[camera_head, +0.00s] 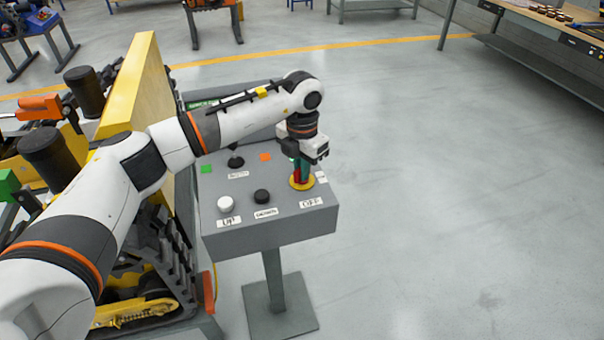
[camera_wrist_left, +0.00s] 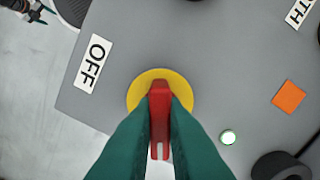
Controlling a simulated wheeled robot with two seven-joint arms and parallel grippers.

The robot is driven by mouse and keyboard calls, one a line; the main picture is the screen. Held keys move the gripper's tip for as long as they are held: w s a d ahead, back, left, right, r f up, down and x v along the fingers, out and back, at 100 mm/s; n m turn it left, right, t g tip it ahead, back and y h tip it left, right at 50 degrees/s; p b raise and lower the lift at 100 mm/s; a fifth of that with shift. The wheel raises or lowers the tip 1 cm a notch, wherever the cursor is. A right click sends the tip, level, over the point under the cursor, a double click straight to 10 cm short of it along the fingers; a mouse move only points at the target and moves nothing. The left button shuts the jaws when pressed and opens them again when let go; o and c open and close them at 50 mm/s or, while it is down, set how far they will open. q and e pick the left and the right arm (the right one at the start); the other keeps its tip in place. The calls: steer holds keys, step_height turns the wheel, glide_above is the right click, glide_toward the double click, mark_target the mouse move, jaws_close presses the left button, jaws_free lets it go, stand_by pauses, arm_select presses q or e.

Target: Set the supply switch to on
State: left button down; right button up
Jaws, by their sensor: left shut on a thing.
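The supply switch is a red handle (camera_wrist_left: 160,90) on a round yellow plate (camera_wrist_left: 160,73) on a grey console. In the head view the yellow plate (camera_head: 301,185) is near the console's right front corner. An OFF label (camera_wrist_left: 94,63) is beside it in the wrist view and in front of it in the head view (camera_head: 311,203). My left gripper (camera_head: 298,163) is above the switch. Its green fingers (camera_wrist_left: 160,125) are shut on the red handle, which runs upright in the wrist picture. The fingers hide part of the handle and plate. My right gripper is not in view.
The console (camera_head: 285,228) also bears a white button (camera_head: 225,204), a black button (camera_head: 262,196), a black knob (camera_head: 236,162) and an orange square (camera_wrist_left: 289,96). Yellow-panelled machinery (camera_head: 135,85) stands left; floor at right is clear.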

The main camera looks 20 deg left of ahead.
arm_select(q)
steer(key=m+b, duration=0.1)
steer(key=m, duration=0.2)
steer(key=shift+b, duration=0.4)
steer(key=shift+r+m+b, duration=0.1)
steer(key=shift+m+b, duration=0.4)
steer(key=shift+m, duration=0.8)
steer(key=c, duration=1.5)
jaws_free()
step_height(320, 180, up, 12)
steer(key=shift+b, duration=0.65)
